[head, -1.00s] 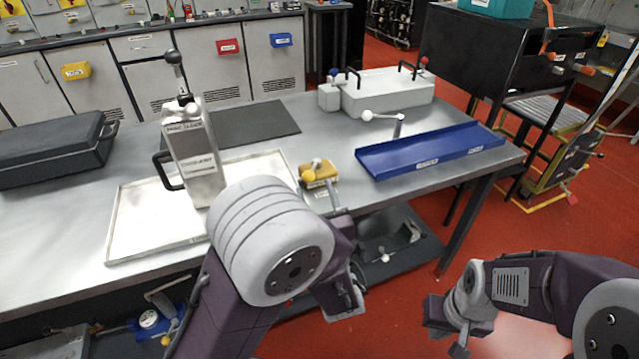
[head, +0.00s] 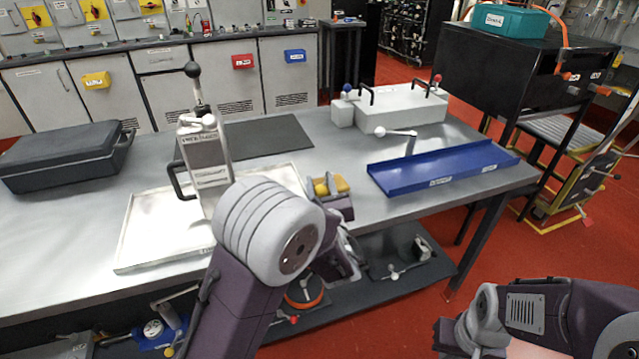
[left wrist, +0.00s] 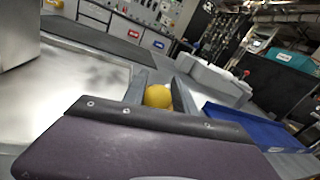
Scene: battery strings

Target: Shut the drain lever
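A small lever with a yellow ball knob (head: 320,187) stands at a yellow block (head: 341,185) on the table's front edge, right of the white tray. I take it for the drain lever; its label is not readable. My left gripper (head: 337,215) is just in front of and below it, partly hidden behind my own forearm. In the left wrist view the two fingers (left wrist: 158,90) stand apart, with the yellow knob (left wrist: 158,97) showing between their tips. I cannot tell whether they touch it. My right arm is at the bottom right; its fingers are out of frame.
A shelf (head: 400,275) is below the table.

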